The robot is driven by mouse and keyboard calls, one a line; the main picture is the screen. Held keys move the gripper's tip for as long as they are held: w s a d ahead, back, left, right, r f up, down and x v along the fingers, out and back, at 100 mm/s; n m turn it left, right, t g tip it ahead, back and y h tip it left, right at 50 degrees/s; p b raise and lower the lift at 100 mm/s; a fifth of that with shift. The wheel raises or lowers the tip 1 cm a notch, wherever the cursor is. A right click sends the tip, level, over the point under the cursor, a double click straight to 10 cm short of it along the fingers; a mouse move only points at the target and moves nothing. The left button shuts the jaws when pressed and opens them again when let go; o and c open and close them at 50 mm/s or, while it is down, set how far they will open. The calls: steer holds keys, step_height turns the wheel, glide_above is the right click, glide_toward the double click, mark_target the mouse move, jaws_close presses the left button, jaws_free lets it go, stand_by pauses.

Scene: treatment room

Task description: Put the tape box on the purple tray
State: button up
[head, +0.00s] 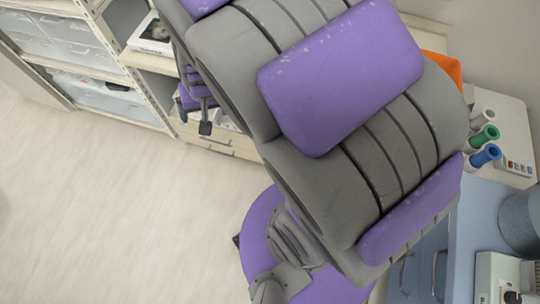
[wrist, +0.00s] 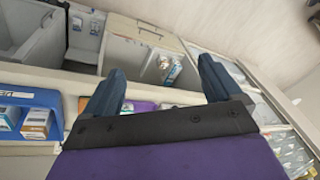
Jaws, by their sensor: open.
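My gripper (wrist: 163,68) shows in the wrist view with its two dark blue fingers spread wide apart. Nothing is between the fingers. Small boxes (wrist: 36,123) with white and orange faces stand in a blue bin at the left of the wrist view. I cannot make out which item, if any, is the tape box.
Shelves with clear drawers (head: 65,50) stand at upper left. A counter with coloured cylinders (head: 485,136) is at right. Open floor (head: 110,210) lies at left. The wrist view shows open bins (wrist: 150,52).

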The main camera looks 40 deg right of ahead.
steer(key=s+d+r+n+g, duration=0.1)
steer(key=s+d+r+g, duration=0.1)
steer(key=s, duration=0.8)
steer(key=s+d+r+n+g+h, duration=0.1)
steer(key=s+d+r+n+g, duration=0.1)
steer(key=s, duration=0.9)
steer(key=shift+s+r+g, duration=0.3)
steer(key=shift+r, duration=0.4)
